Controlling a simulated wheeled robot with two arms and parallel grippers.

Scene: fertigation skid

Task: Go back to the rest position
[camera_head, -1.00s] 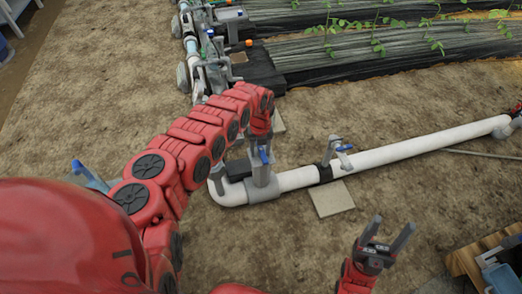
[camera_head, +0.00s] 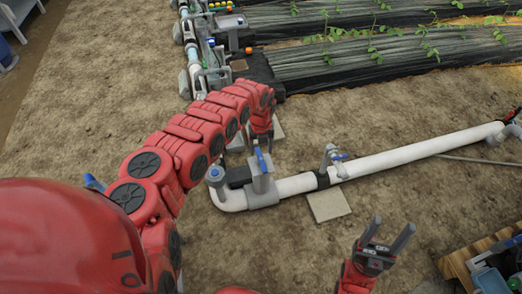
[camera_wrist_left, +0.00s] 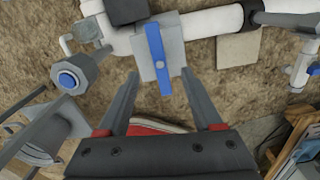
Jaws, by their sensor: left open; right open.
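My left gripper (camera_head: 261,137) is open and empty, just beyond a grey valve (camera_head: 262,185) with a blue handle (camera_head: 261,160) on the white pipe. In the left wrist view its two fingers (camera_wrist_left: 161,76) are spread apart, with the blue handle (camera_wrist_left: 158,58) showing between and ahead of their tips. The handle lies across the pipe there, and I see no finger closed on it. My right gripper (camera_head: 391,229) is open and empty over bare soil at the lower right, fingers pointing up in the picture.
The white pipe (camera_head: 400,155) runs to the upper right, with a second blue-handled valve (camera_head: 332,157) above a paving slab (camera_head: 328,206). Pipework (camera_head: 205,60) stands at the top beside plant beds (camera_head: 370,50). A wooden-edged crate (camera_head: 460,262) is at the lower right. Soil at left is clear.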

